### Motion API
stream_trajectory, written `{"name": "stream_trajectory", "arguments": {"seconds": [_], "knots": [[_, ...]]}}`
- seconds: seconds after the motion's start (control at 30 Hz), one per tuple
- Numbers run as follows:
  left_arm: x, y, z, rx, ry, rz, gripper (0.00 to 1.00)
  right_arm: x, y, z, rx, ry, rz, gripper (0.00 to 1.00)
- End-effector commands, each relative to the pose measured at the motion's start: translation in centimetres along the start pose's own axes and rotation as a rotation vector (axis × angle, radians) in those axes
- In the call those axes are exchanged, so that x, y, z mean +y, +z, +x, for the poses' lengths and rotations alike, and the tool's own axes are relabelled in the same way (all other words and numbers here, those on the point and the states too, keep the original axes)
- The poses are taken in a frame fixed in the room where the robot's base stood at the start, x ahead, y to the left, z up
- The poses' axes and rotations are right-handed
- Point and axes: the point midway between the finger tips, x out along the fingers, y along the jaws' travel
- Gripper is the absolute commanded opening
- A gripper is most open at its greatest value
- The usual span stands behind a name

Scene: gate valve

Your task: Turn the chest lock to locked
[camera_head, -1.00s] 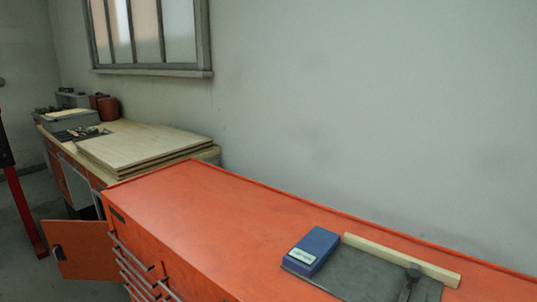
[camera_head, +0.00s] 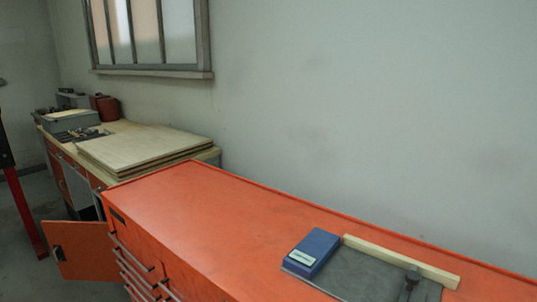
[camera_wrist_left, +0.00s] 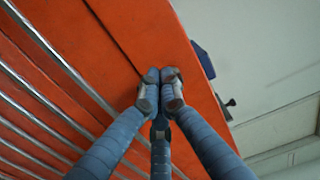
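The orange tool chest (camera_head: 215,215) runs across the lower part of the head view, with drawer handles on its front. No lock can be made out in either view. In the left wrist view, the chest's orange front (camera_wrist_left: 95,50) fills much of the picture, with long metal handles at the left. My left gripper (camera_wrist_left: 160,82) is at this front, to the right of the handles, near a dark seam. Its blue-grey fingers come together at the tips, which hide the spot between and behind them. Neither gripper shows in the head view.
On the chest top lie a blue box (camera_head: 312,249), a dark grey plate (camera_head: 350,275) and a wooden strip (camera_head: 400,261). An orange door (camera_head: 85,250) stands open at the chest's left end. A workbench with stacked boards (camera_head: 145,148) is behind. The chest top's left half is clear.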

Motion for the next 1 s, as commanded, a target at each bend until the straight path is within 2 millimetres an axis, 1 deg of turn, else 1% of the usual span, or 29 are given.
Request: {"name": "stream_trajectory", "arguments": {"seconds": [0.5, 0.77, 1.0], "knots": [[-0.29, -0.74, 0.02, 0.005, -0.001, -0.002, 0.0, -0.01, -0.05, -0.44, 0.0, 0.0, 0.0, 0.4], [-0.33, -0.9, 0.05, 0.01, -0.003, -0.003, 0.0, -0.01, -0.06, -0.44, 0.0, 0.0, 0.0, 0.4], [-0.69, -0.9, 0.08, 0.011, -0.004, -0.003, 0.0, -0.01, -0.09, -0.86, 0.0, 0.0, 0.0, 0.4]]}}
